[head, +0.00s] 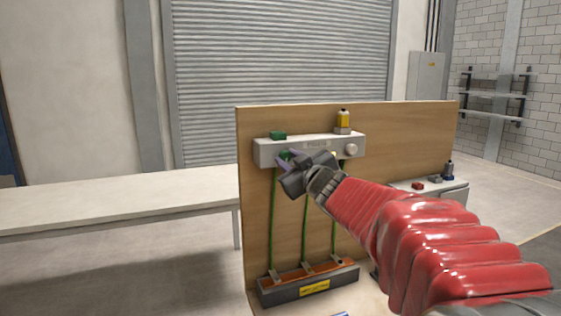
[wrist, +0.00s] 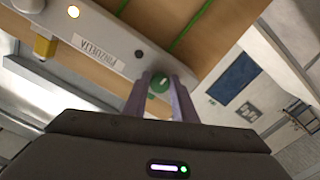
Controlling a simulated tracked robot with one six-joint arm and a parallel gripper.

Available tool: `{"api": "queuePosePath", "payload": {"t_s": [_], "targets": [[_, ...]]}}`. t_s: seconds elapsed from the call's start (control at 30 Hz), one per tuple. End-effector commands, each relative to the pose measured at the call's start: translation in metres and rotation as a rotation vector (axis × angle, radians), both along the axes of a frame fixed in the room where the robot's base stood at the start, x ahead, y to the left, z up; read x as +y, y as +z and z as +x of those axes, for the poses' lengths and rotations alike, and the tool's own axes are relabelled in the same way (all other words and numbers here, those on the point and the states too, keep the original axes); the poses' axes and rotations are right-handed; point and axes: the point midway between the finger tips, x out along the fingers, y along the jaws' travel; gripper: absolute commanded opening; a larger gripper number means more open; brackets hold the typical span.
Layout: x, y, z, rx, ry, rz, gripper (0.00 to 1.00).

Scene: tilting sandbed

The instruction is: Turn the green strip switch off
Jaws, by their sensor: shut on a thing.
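A light grey strip (head: 308,150) is mounted on the upright wooden board (head: 400,135). The green round switch (wrist: 159,82) on the strip carries a pale mark. In the wrist view it sits between the two purple fingers of my gripper (wrist: 158,92), which is shut on it. In the head view my gripper (head: 290,157) reaches the strip's left part, and a bit of green (head: 285,155) shows at its fingertips. The strip also shows in the wrist view with a printed label (wrist: 97,44) and a lit pale round lamp (wrist: 73,12).
Green cables (head: 305,225) run down to a dark box (head: 310,286) with a yellow label. A white bench (head: 120,198) stands at left.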

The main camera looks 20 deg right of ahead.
Motion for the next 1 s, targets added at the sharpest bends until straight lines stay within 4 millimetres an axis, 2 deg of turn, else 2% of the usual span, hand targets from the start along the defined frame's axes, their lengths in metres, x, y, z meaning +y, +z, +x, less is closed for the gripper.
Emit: {"api": "queuePosePath", "payload": {"t_s": [0.5,0.73,1.0], "targets": [[0.0013,-0.0002,0.0003,0.002,0.004,-0.453,0.02],[0.0016,-0.0004,0.0003,0.002,0.004,-0.567,0.02],[0.0018,-0.0009,0.0004,0.003,0.005,-0.609,0.02]]}}
